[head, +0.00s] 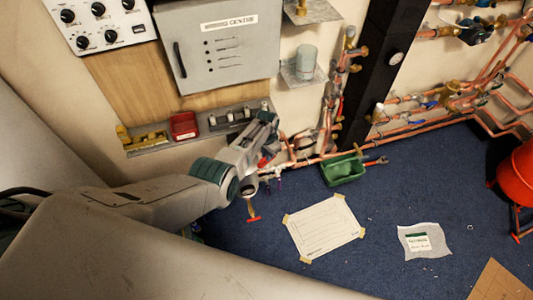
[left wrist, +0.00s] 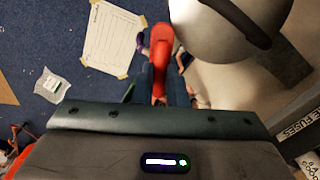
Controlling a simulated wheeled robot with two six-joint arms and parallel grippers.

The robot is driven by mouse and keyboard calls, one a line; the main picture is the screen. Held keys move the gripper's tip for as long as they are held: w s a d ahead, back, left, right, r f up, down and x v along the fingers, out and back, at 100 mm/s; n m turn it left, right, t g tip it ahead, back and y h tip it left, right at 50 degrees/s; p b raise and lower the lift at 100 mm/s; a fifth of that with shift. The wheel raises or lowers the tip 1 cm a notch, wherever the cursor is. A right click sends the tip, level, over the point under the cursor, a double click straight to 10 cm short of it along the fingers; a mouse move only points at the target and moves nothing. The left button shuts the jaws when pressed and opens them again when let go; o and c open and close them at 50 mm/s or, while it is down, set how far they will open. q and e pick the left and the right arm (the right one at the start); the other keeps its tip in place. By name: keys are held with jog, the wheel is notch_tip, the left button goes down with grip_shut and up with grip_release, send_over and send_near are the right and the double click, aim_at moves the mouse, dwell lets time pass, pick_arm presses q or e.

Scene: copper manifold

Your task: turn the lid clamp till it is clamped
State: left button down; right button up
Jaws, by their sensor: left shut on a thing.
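My left gripper (head: 262,138) is at the wall, in front of the lower shelf and the copper pipes. In the left wrist view, a red lever (left wrist: 160,62), apparently the lid clamp's handle, stands upright in the picture between the dark fingers, and the gripper is shut on it. Some red also shows beside the gripper in the head view. The clamp's base and the lid are hidden, so I cannot tell the clamp's angle. My right gripper is not in view.
A grey cabinet (head: 220,52) hangs above the gripper. A shelf holds a red box (head: 184,126) and brass fittings. Copper pipes run right, above a green tray (head: 344,170). A taped white sheet (head: 323,227) lies on open blue floor. A red bucket (head: 518,185) stands right.

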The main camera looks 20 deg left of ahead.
pick_arm(q)
jog(key=m, duration=0.5)
dwell(0.6)
jog(key=c, duration=1.5)
grip_release()
jog(key=shift+o, duration=0.2)
jog(key=shift+r+p, duration=0.4)
jog(key=shift+r, duration=0.1)
notch_tip(320, 180, up, 10)
jog(key=shift+f, duration=0.15)
